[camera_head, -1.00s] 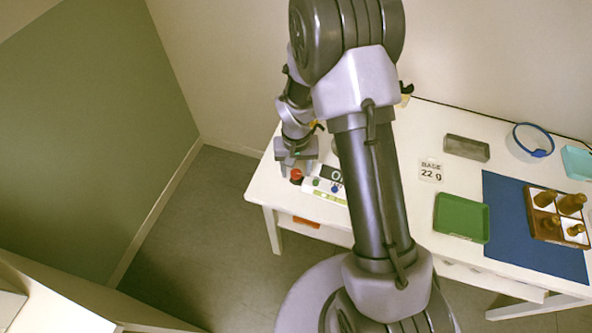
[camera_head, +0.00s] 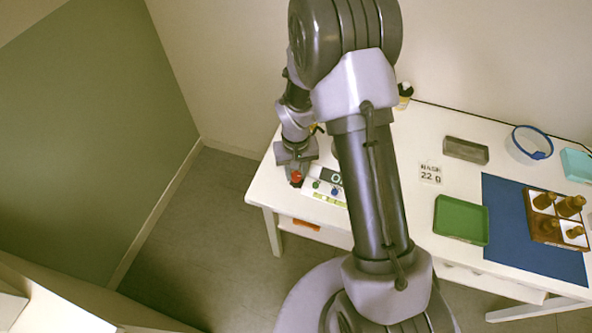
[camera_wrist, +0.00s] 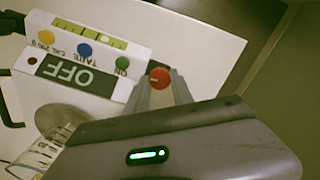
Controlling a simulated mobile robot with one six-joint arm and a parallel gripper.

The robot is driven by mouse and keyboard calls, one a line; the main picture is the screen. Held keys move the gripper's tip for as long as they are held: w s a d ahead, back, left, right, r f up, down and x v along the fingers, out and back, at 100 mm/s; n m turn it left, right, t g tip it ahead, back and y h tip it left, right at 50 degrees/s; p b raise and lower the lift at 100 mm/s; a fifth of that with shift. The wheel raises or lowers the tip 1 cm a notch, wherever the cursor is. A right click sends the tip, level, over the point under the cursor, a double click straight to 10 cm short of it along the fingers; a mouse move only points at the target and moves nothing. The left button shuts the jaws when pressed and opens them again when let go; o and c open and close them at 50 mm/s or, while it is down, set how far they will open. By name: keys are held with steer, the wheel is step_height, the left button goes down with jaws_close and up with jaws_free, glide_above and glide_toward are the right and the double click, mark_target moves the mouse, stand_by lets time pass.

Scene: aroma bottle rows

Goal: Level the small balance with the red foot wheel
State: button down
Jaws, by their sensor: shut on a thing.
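The small white balance (camera_head: 325,186) stands near the table's left front edge, partly hidden by my arm. The red foot wheel (camera_wrist: 160,77) sits at the balance's corner, between my fingertips. My gripper (camera_wrist: 161,84) is shut on the red wheel. In the head view my gripper (camera_head: 296,174) points down at that corner, with the red wheel (camera_head: 296,177) showing at its tips.
A card reading 22 g (camera_head: 430,172), a grey block (camera_head: 466,150) and a green tray (camera_head: 461,219) are to the right. Beyond them are a blue mat (camera_head: 505,225), a wooden rack (camera_head: 548,242) with brown bottles, and a blue-rimmed bowl (camera_head: 530,144). A round metal pan (camera_wrist: 58,118) is near the display.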

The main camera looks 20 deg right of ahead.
steer(key=n+p, duration=0.1)
steer(key=n, duration=0.4)
steer(key=n+p, duration=0.2)
steer(key=n, duration=0.3)
steer(key=shift+n, duration=0.4)
steer(key=n+p, duration=0.1)
steer(key=n, duration=0.4)
steer(key=shift+n, duration=0.3)
steer(key=n+p, duration=0.2)
steer(key=n, duration=0.3)
steer(key=shift+n, duration=0.3)
steer(key=c, duration=1.1)
jaws_free()
